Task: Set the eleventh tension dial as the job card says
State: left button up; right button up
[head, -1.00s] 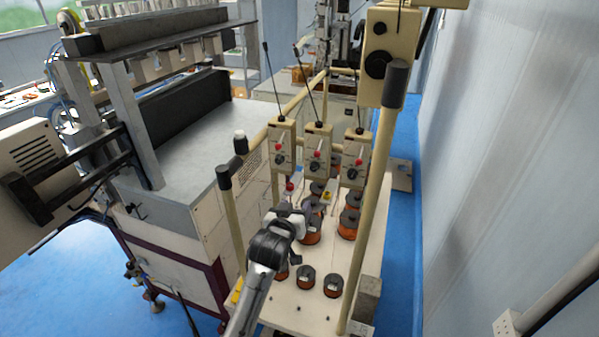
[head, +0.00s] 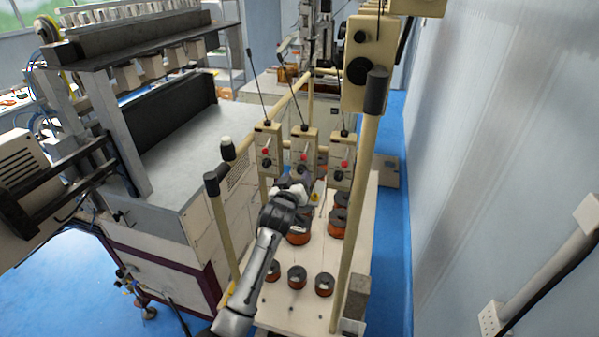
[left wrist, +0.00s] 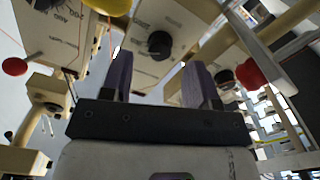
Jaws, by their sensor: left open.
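Three cream tension boxes hang in a row in the head view: left (head: 267,150), middle (head: 304,155) and right (head: 341,160). Each has a dark dial and a red-tipped lever. I cannot tell which is the eleventh. My left gripper (head: 291,188) is just below the left and middle boxes. In the left wrist view, the left gripper (left wrist: 158,62) is open, its two dark fingers pointing at a cream box face. A black dial (left wrist: 160,44) shows between the fingertips, seemingly beyond them and not gripped. The scale markings are too blurred to read. My right gripper is out of view.
Copper wire spools (head: 297,277) stand on the cream base below the boxes. A cream post (head: 358,200) rises on the right. A red ball knob (left wrist: 250,75) and a yellow ball (left wrist: 108,5) are close to the fingers in the left wrist view.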

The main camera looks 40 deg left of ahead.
aim_at(301, 170)
pick_arm(q)
jog(key=shift+x, duration=1.45)
jog(key=c, duration=0.9)
